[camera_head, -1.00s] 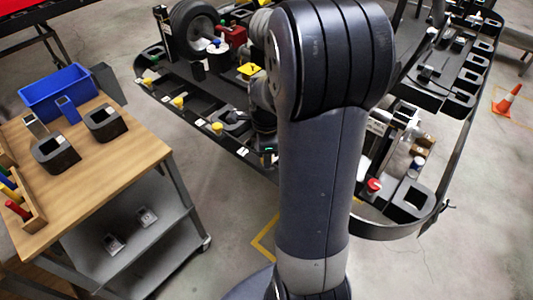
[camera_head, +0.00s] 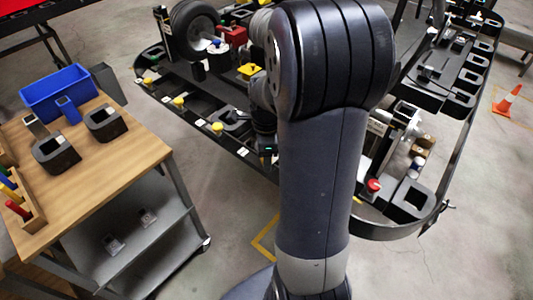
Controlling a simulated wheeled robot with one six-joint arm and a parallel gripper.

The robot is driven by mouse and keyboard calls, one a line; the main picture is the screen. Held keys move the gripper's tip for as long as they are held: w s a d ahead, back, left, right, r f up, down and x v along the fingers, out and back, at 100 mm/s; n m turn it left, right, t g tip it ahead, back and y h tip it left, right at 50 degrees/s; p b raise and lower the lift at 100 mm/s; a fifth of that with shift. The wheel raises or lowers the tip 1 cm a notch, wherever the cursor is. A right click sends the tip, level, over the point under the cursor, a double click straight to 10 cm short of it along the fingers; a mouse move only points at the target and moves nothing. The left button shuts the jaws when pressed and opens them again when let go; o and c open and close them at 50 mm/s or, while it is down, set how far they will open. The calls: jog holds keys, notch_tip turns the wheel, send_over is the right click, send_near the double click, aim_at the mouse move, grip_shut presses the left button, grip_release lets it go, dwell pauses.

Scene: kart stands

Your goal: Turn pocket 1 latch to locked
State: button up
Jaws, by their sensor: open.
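Several yellow knob latches line the near left edge of the black kart frame. One latch (camera_head: 217,127) is nearest my arm, another latch (camera_head: 178,101) is further up-left, and a third latch (camera_head: 148,81) is beyond it. Small white labels lie beside them, too small to read, so I cannot tell which is pocket 1 or how it is turned. My gripper (camera_head: 266,153) is partly visible just left of my thick arm link, right of the nearest latch and apart from it. It is open; its fingertips are mostly hidden and I see nothing held.
A wooden bench (camera_head: 125,150) with a blue bin (camera_head: 58,88) and dark holders stands at left. A wheel (camera_head: 193,28) sits on the kart. A red knob (camera_head: 374,185) is right of my arm. The floor between bench and kart is clear.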

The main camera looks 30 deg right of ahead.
notch_tip(320, 180, up, 11)
dwell(0.5)
jog(key=shift+f, duration=0.15)
notch_tip(320, 180, down, 11)
jog(key=shift+r, duration=0.1)
dwell(0.4)
